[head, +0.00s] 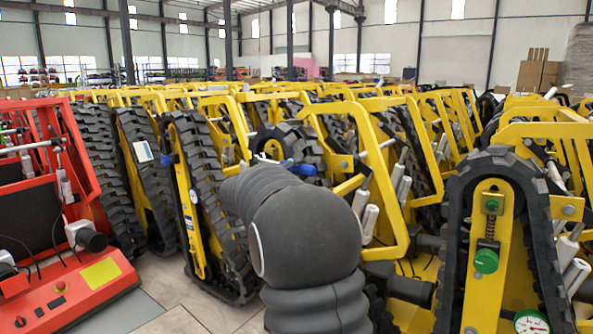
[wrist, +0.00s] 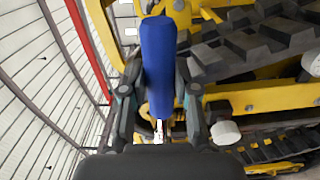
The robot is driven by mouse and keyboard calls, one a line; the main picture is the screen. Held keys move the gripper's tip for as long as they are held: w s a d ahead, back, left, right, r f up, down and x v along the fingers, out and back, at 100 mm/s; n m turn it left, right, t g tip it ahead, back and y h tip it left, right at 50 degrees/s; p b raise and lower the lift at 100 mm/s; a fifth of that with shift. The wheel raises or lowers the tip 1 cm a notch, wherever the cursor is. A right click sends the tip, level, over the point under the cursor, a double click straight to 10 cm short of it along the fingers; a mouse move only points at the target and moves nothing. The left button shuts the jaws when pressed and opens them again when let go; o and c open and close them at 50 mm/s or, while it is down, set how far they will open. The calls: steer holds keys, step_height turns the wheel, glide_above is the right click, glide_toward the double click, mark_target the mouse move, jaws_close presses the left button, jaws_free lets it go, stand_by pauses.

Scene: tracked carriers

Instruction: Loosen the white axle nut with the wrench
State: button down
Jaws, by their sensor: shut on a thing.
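My gripper (wrist: 160,100) is shut on a long blue handle, which I take to be the wrench (wrist: 158,55). The handle runs lengthwise between the two dark fingers in the wrist view. A short metal end (wrist: 159,132) shows at its lower tip. In the head view a blue piece of the wrench (head: 303,169) shows behind my dark arm, which hides the gripper. A round white piece (wrist: 228,132) lies right of the fingers in the wrist view, apart from them. Another pale round piece (wrist: 313,62) sits at the right edge. I cannot tell which is the axle nut.
Yellow carriers with black tracks (head: 200,200) stand in close rows around my arm. A near carrier with a green knob (head: 486,261) and a gauge (head: 531,322) stands at right. A red machine (head: 75,290) stands at left. Some bare floor (head: 185,318) shows between them.

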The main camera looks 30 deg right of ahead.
steer(key=shift+r, duration=0.2)
steer(key=shift+r+n+p, duration=0.6)
steer(key=shift+p, duration=0.4)
steer(key=shift+r, duration=0.15)
steer(key=shift+w+a+r+n+p, duration=0.15)
steer(key=shift+r+n+p, duration=0.5)
steer(key=shift+p, duration=0.45)
steer(key=shift+w+r+n+p, duration=0.15)
steer(key=shift+r+n+p, duration=0.2)
steer(key=shift+r+p, duration=0.6)
steer(key=shift+f, duration=0.15)
